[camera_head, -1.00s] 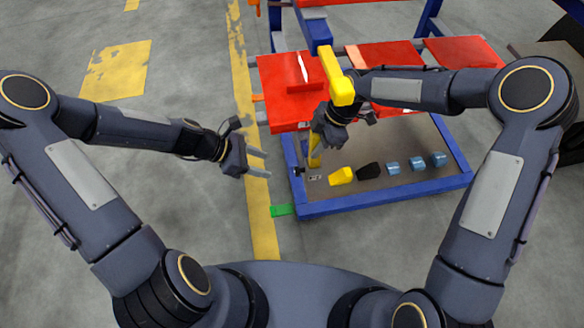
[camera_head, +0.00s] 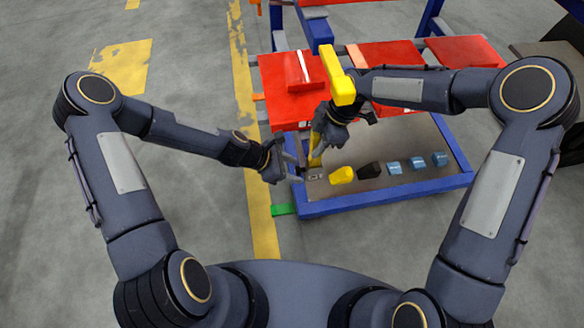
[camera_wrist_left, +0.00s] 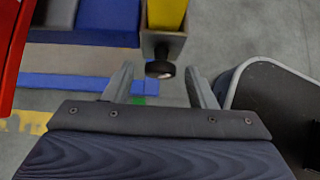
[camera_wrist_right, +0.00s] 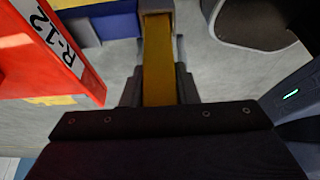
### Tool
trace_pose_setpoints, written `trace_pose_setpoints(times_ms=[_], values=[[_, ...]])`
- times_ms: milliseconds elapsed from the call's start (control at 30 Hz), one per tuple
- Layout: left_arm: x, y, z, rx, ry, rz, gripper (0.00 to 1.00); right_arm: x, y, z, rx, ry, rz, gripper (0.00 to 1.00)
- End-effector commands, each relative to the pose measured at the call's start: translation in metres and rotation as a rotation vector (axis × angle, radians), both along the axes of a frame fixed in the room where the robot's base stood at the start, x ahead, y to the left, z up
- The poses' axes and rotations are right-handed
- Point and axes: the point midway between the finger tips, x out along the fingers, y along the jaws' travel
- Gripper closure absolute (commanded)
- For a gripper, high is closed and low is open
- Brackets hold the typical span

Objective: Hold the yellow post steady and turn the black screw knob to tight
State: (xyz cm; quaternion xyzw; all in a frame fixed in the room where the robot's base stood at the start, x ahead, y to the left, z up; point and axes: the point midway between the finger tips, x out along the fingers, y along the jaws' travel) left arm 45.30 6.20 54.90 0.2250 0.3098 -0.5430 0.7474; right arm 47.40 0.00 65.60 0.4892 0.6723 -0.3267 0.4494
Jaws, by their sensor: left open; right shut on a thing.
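The yellow post (camera_head: 315,158) stands upright at the left end of the cart's low shelf. My right gripper (camera_head: 322,130) is shut on it; the post shows between its fingers in the right wrist view (camera_wrist_right: 158,60). In the left wrist view the post (camera_wrist_left: 166,12) sits in a grey bracket (camera_wrist_left: 163,42), with the black screw knob (camera_wrist_left: 160,69) projecting from the bracket. My left gripper (camera_wrist_left: 158,82) is open, its fingertips on either side of the knob with gaps on both sides. In the head view my left gripper (camera_head: 295,170) is beside the post's foot, hiding the knob.
The blue shelf edge (camera_head: 390,195) runs along the front. A yellow piece (camera_head: 342,175), a black piece (camera_head: 370,170) and several blue pieces (camera_head: 417,162) lie on the shelf. Red panels (camera_head: 290,100) are above. Open floor lies left.

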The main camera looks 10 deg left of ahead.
Motion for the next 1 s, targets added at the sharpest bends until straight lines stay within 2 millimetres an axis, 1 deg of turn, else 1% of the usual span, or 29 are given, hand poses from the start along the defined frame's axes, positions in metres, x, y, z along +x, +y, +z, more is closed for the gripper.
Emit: trace_pose_setpoints(times_ms=[267,367,600,833,1000], values=[[0.0005,-0.001,-0.001,0.0,0.0,0.0,0.49,0.0002,0.0003,0.0005,0.0,-0.001,0.0,1.0],[0.0005,-0.0009,-0.0009,0.0,0.0,0.0,0.61,0.0002,0.0003,0.0005,0.0,-0.001,0.0,1.0],[0.0005,-0.0009,-0.0008,0.0,0.0,0.0,0.92,0.0002,0.0003,0.0006,0.0,-0.001,0.0,1.0],[-0.0002,-0.0015,-0.0009,0.003,-0.017,0.0,0.92,0.0002,0.0003,0.0006,0.0,-0.001,0.0,1.0],[-0.0018,-0.0021,-0.0018,0.022,-0.076,0.0,0.92,0.0002,0.0003,0.0005,0.0,-0.001,0.0,1.0]])
